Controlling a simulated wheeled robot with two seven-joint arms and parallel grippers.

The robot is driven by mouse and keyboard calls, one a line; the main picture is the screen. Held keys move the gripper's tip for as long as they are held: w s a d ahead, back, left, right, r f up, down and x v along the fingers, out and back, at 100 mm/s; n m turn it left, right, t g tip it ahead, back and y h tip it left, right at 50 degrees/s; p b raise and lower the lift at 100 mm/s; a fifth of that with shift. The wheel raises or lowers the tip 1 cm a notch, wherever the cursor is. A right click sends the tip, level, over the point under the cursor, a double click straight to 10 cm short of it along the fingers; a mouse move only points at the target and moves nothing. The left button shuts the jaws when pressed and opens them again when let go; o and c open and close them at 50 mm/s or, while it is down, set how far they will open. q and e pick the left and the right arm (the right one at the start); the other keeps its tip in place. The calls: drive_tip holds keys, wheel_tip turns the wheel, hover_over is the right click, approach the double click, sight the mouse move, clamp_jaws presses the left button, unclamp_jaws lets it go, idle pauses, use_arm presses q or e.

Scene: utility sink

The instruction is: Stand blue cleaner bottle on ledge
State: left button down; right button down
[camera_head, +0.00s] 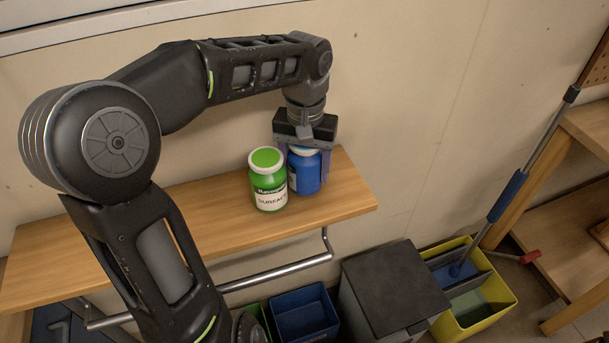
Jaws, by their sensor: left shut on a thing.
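The blue cleaner bottle (306,178) stands upright on the wooden ledge (215,205), near its right end. My left gripper (305,160) points down over the bottle and is shut on it, with a finger on each side. The bottle's base appears to be at the ledge surface; whether it bears fully on it I cannot tell. A green bottle (268,183) with a green cap stands just left of the blue one and hides part of it. My right gripper is not in view.
A metal rail (275,272) runs below the ledge's front edge. Below stand a blue bin (304,313), a dark lidded bin (393,285) and a yellow mop bucket (495,315) with a mop. A wooden shelf unit (560,235) is at right. The wall is close behind the ledge.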

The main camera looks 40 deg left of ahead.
use_arm(q)
drive_tip(key=shift+f, duration=0.2)
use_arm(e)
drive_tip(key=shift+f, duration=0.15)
use_arm(q)
drive_tip(key=shift+f, duration=0.15)
drive_tip(key=shift+c, duration=1.5)
unclamp_jaws()
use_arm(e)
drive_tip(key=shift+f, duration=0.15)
